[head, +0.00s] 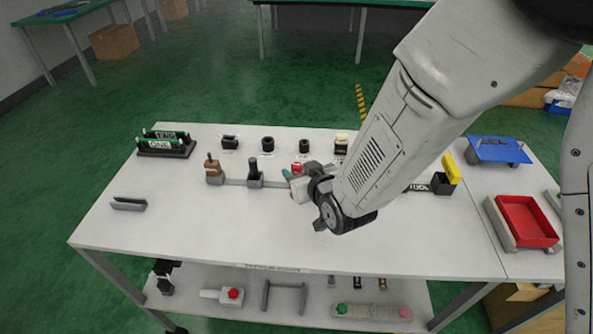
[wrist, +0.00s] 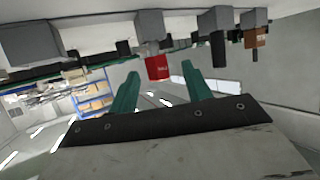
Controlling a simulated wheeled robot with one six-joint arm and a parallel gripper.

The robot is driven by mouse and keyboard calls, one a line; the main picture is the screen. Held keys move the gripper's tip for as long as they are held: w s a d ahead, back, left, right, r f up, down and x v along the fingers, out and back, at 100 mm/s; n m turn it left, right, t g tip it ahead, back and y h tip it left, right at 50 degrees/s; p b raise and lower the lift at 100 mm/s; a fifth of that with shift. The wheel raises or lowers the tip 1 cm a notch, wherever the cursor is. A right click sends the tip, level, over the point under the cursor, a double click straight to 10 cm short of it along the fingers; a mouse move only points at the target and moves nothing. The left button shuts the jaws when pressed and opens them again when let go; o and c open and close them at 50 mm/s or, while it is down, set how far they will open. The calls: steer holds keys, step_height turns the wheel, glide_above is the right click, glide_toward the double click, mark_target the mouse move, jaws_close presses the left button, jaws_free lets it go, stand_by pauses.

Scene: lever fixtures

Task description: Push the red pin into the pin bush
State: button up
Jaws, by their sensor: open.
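The red pin (wrist: 157,68) shows in the wrist view, which is upside down, as a red cap with small pale lettering. A light grey collar (wrist: 149,48) and a grey block (wrist: 150,25) lie in line with it on the table side; this looks like the pin bush, but how deep the pin sits is unclear. In the head view the red pin (head: 296,167) is partly hidden by my arm. My gripper (wrist: 161,72) is open, its green fingers apart, with the red cap showing between them. Contact cannot be told. My gripper (head: 288,174) also shows small in the head view.
A black-handled fixture (head: 254,173) and a brown-handled one (head: 213,169) stand left of my gripper. A yellow-handled lever (head: 450,170) and a red tray (head: 526,221) are to the right. The table's front left (head: 190,235) is clear.

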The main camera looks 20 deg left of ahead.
mark_target(294, 166)
steer(key=x, duration=0.4)
steer(key=shift+w+a+f, duration=0.1)
steer(key=shift+w+f, duration=0.15)
steer(key=shift+f, duration=0.15)
steer(key=c, duration=1.1)
steer(key=shift+o, duration=0.2)
steer(key=shift+r, duration=0.15)
